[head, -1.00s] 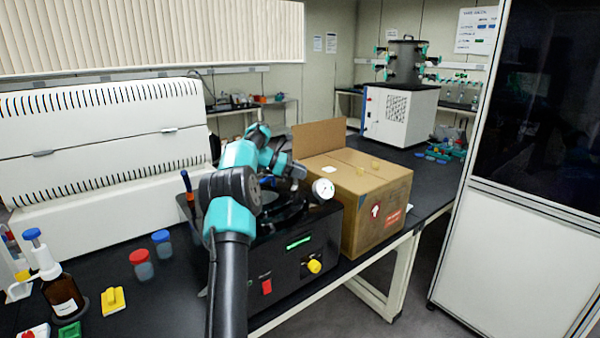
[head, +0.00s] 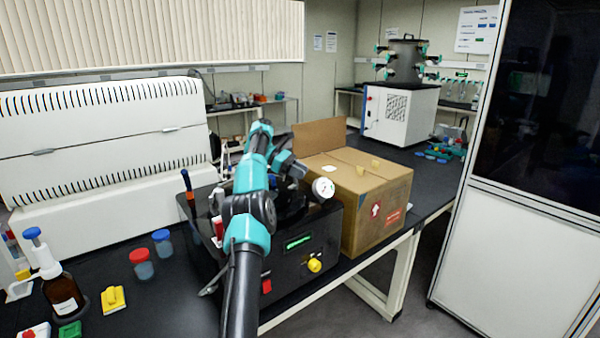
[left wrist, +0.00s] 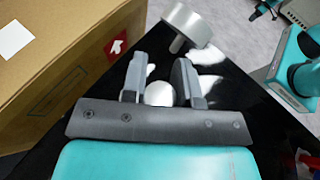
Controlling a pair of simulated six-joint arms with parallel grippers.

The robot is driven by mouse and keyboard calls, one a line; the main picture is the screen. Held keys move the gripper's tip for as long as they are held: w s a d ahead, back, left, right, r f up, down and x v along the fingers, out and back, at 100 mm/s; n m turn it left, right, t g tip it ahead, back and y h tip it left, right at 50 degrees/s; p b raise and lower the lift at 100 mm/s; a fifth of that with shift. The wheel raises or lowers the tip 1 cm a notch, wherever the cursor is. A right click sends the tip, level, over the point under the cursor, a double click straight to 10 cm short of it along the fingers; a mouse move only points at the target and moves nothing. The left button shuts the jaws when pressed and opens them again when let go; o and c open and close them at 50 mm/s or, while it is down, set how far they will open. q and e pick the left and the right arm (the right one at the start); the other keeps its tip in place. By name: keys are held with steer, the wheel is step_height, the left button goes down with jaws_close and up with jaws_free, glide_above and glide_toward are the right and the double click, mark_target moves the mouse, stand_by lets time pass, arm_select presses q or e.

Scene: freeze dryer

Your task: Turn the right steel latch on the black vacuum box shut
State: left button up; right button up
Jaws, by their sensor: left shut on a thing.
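The black vacuum box (head: 328,228) stands on the dark bench, with a round white gauge (head: 323,188) at its back right. My left gripper (head: 298,171) is low over the right rear of the box top, beside the gauge. In the left wrist view its two grey fingers (left wrist: 160,80) are shut on a pale, rounded steel piece (left wrist: 160,94), which looks like the right latch. The fingers hide most of it, so I cannot tell its angle. The gauge's metal side (left wrist: 188,24) is just beyond the fingertips. My right gripper is not in view.
A cardboard box (head: 375,210) stands close on the right of the vacuum box, its back flap raised. Red-capped (head: 142,262) and blue-capped (head: 162,242) jars and a brown bottle (head: 62,292) stand to the left. A blue-handled tool (head: 187,182) rises at the box's left rear.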

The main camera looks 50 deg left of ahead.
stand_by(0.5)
arm_select(q)
steer(key=o, duration=0.9)
steer(key=shift+w+n+t+y, duration=0.1)
steer(key=shift+n+t+y, duration=0.5)
steer(key=shift+n+t, duration=0.25)
